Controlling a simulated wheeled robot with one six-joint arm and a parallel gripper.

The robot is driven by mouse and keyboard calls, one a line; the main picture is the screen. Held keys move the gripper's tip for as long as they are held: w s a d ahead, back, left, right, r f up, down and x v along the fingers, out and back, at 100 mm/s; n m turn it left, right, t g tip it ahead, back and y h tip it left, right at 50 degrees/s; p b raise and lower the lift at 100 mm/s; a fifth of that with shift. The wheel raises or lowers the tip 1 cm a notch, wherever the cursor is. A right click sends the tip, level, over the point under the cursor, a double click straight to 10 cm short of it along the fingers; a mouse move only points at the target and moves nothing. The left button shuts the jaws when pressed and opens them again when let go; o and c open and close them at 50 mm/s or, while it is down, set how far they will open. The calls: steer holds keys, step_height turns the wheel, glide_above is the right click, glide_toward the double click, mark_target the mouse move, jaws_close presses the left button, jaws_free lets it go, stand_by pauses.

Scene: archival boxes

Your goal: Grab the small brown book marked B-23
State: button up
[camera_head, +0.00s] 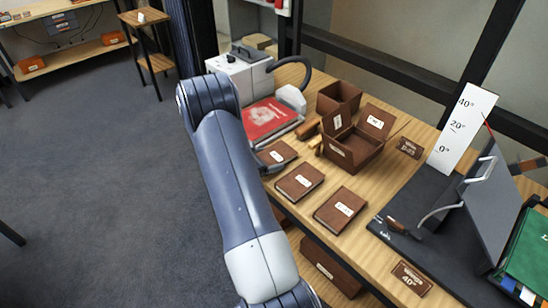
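Three small brown books with white labels lie flat in a row along the front edge of the wooden table: a near one (340,211), a middle one (300,182) and a far one (281,151). The label lettering is too small to read surely, so I cannot tell which is B-23. My arm covers the area left of the far book. A dark part beside that book may belong to my gripper (270,165). Its fingers are hidden or unclear, and I cannot tell whether it touches the book.
An open brown box (353,154) and another brown box (339,96) stand behind the books. A red book (266,119) lies by a grey machine (240,72). A dark stand (428,233) with a tilted panel occupies the right.

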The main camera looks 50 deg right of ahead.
steer(key=c, duration=0.4)
steer(key=shift+r, duration=0.15)
